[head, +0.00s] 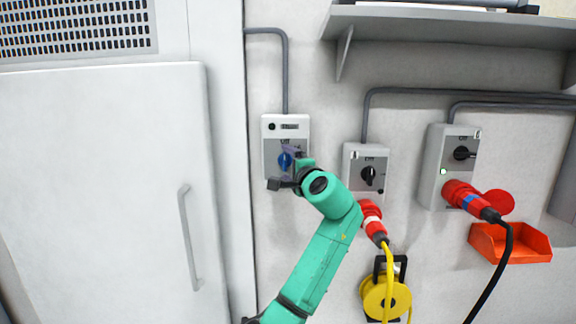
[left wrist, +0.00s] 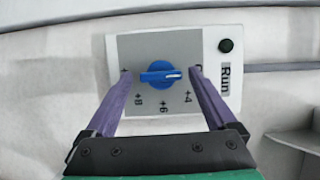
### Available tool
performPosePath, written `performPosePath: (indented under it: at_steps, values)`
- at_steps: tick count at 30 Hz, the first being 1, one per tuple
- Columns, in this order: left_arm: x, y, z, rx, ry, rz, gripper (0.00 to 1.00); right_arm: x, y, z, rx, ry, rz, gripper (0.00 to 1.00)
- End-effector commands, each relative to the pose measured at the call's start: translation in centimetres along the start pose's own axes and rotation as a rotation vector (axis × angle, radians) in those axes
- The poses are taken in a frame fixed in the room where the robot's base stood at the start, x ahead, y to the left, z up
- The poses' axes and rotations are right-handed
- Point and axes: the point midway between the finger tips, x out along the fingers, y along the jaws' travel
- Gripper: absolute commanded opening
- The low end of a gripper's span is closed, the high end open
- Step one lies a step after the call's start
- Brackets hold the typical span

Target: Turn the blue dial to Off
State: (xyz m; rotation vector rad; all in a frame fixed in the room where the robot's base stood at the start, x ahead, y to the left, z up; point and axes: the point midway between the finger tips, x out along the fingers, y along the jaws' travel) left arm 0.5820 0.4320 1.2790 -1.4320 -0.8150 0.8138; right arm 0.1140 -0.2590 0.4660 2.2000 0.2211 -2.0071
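The blue dial (head: 285,160) is on the grey face of a white wall box (head: 299,121), partly hidden by my left gripper (head: 287,156) in the head view. In the left wrist view the blue dial (left wrist: 160,74) has its white mark towards the right, the side of the "Run" label. The marks +4, +6 and +8 lie around its lower side. My left gripper (left wrist: 160,72) is open, with one purple finger on each side of the dial. Gaps show between the fingers and the dial. The right finger covers a label beside the dial. My right gripper is not in view.
A second box with a black dial (head: 368,176) and a third box (head: 438,150) with a red plug (head: 463,196) are on the wall to the right. A yellow cable reel (head: 386,298) hangs below. A white cabinet (head: 100,180) stands left; a shelf (head: 450,25) is above.

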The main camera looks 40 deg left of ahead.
Motion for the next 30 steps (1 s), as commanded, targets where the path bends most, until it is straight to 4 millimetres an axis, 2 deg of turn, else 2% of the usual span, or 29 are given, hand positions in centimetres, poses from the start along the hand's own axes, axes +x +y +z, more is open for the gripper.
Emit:
performPosePath:
  at_steps: [11, 14, 24, 27, 30]
  values:
    - [-0.5, 0.1, -0.1, 0.002, 0.002, -0.002, 0.95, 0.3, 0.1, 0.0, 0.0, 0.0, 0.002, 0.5]
    - [-2.2, 0.3, -0.1, -0.001, 0.004, -0.004, 0.95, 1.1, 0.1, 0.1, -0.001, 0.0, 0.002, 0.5]
    - [-11.9, 0.4, 0.0, -0.003, 0.005, -0.001, 0.95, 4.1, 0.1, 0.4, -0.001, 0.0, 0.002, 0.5]
    - [-13.6, 0.2, 0.0, 0.0, 0.003, 0.0, 0.95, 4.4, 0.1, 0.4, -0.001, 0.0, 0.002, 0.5]
    - [-14.5, 0.1, 0.0, 0.0, 0.001, -0.001, 0.95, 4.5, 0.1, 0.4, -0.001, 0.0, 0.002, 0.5]
